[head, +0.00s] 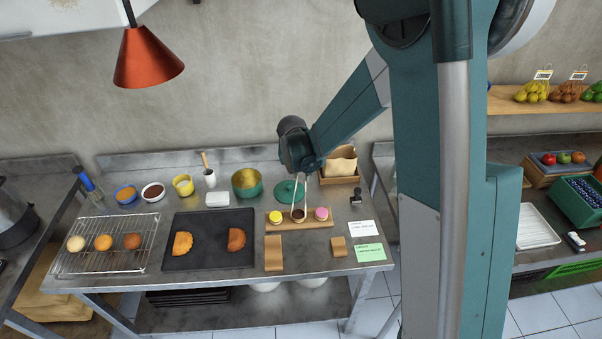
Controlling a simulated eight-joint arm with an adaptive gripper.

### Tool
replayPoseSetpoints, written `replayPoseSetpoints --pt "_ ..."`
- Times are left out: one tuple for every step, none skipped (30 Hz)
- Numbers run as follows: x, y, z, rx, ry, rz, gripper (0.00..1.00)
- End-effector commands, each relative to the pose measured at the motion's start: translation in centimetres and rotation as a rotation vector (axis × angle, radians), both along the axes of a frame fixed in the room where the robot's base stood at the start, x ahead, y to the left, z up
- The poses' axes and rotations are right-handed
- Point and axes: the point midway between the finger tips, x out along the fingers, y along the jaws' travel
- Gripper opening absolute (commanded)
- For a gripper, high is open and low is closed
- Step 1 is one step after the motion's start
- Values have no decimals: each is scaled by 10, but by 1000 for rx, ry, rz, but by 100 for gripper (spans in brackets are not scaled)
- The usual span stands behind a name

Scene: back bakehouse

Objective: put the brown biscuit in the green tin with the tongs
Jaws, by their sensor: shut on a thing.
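The brown biscuit (298,215) is on the small wooden board (299,225), between a yellow biscuit (275,216) and a pink biscuit (321,213). My gripper (307,169) is above the board, shut on the pale tongs (304,190). The tongs point down, with their tips at the brown biscuit, one on each side of it. I cannot tell whether they touch it or whether it is lifted. The green tin (247,190) stands open behind and left of the board, golden inside. A green round lid (287,189) lies right of the tin.
A dark slate (208,255) with two pastries and a wire rack (105,262) with round buns are to the left. Bowls and a white block (217,199) stand behind. A stamp (356,194), a wooden box (340,180) and cards (370,252) are to the right.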

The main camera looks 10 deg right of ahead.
Motion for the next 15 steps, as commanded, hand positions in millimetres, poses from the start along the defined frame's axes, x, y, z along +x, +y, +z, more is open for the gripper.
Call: replayPoseSetpoints --pt "0 0 0 0 0 0 1" --pt "0 0 0 0 0 0 1" --pt "0 0 1 0 0 0 1" --pt "0 0 2 0 0 0 1" --pt "0 0 3 0 0 0 1" --pt "0 0 4 0 0 0 1" --pt "0 0 6 0 0 0 1" --pt "0 0 8 0 0 0 1" --pt "0 0 11 0 0 0 1" --pt "0 0 13 0 0 0 1" --pt "0 0 16 0 0 0 1" --pt "0 0 19 0 0 0 1" --pt "0 0 22 0 0 0 1" --pt "0 0 25 0 0 0 1" --pt "0 0 28 0 0 0 1"
